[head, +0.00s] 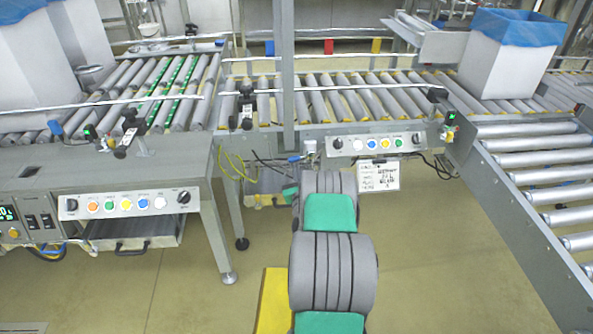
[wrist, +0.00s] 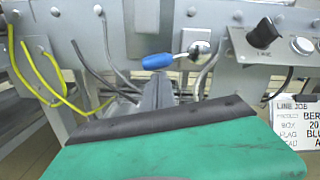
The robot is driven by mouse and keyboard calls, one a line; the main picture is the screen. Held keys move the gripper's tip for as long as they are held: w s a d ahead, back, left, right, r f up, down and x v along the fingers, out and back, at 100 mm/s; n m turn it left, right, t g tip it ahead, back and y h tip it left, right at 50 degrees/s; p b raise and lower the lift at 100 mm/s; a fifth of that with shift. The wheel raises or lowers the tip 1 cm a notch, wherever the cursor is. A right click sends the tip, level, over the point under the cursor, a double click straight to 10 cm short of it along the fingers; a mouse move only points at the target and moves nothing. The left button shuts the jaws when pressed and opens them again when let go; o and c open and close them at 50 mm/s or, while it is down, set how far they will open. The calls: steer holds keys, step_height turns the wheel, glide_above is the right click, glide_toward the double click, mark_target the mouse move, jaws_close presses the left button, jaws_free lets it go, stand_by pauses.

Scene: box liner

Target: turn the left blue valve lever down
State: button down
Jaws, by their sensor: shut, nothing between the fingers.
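In the wrist view a blue valve lever (wrist: 157,61) points left from a round silver valve body (wrist: 199,49) on the grey frame, lying nearly level with its blue tip slightly lower. In the head view the blue lever (head: 294,159) shows just above my arm, under the conveyor rail. My gripper (wrist: 158,84) is shut and empty. Its narrow grey fingers stand just below the blue handle in the picture; I cannot tell whether they touch it. In the head view my arm hides the gripper.
Right of the valve is a panel with a black knob (wrist: 265,32) and coloured buttons; a white job card (wrist: 293,120) hangs below. Yellow cables (wrist: 40,75) and dark cables hang left. A grey conveyor leg (head: 221,235) stands left of my arm. The floor (head: 430,260) at right is clear.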

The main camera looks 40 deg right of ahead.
steer(key=r+p, duration=0.1)
steer(key=a+p, duration=0.1)
steer(key=shift+w+r+p, duration=0.3)
steer(key=shift+w+r, duration=0.05)
steer(key=shift+r, duration=0.05)
steer(key=shift+d+f, duration=0.1)
